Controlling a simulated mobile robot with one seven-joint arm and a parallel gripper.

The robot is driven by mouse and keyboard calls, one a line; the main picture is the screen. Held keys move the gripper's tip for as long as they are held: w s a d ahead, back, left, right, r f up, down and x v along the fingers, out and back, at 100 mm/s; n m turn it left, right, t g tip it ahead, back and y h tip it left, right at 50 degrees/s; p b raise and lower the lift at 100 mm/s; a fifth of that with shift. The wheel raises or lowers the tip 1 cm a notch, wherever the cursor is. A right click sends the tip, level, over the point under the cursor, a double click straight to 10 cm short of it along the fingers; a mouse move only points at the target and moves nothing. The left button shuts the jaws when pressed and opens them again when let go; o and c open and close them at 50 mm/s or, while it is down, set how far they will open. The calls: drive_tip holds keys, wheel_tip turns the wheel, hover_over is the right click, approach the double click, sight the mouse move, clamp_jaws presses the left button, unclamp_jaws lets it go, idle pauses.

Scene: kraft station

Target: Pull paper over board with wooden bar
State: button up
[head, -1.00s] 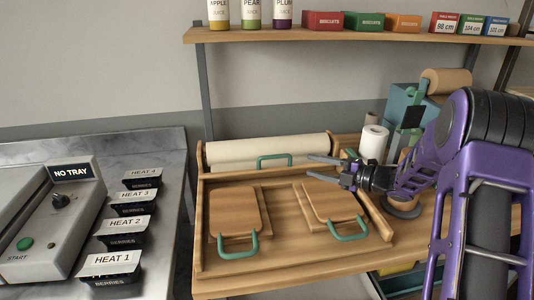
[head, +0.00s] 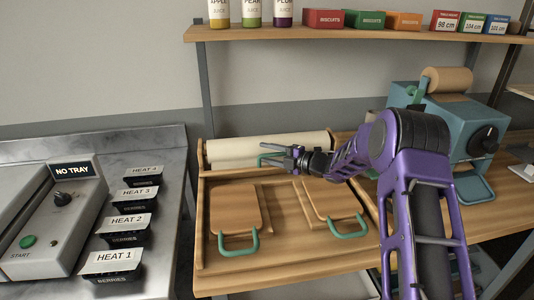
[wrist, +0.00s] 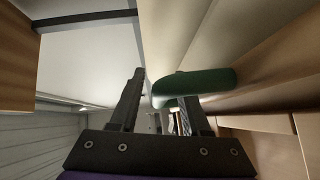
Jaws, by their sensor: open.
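The cream paper roll (head: 235,152) lies across the back of the wooden board station (head: 215,262). A wooden bar (head: 222,172) runs along its front, with a green handle (head: 262,159). The handle shows large and dark green in the wrist view (wrist: 205,80). My gripper (head: 278,154) is open at this handle. In the wrist view its left finger is left of the handle, and the handle covers the right fingertip. I cannot tell whether they touch. Two small wooden boards, left (head: 234,207) and right (head: 335,200), lie on the station, each with a green handle in front.
A shelf (head: 350,33) with bottles and boxes hangs above. A teal machine with a brown roll (head: 455,120) stands at right. A metal counter with labelled heat trays (head: 125,225) is at left. The front of the wooden station is clear.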

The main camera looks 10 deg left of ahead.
drive_tip(key=shift+w+a, duration=0.15)
drive_tip(key=shift+a, duration=0.05)
clamp_jaws()
idle(1.4)
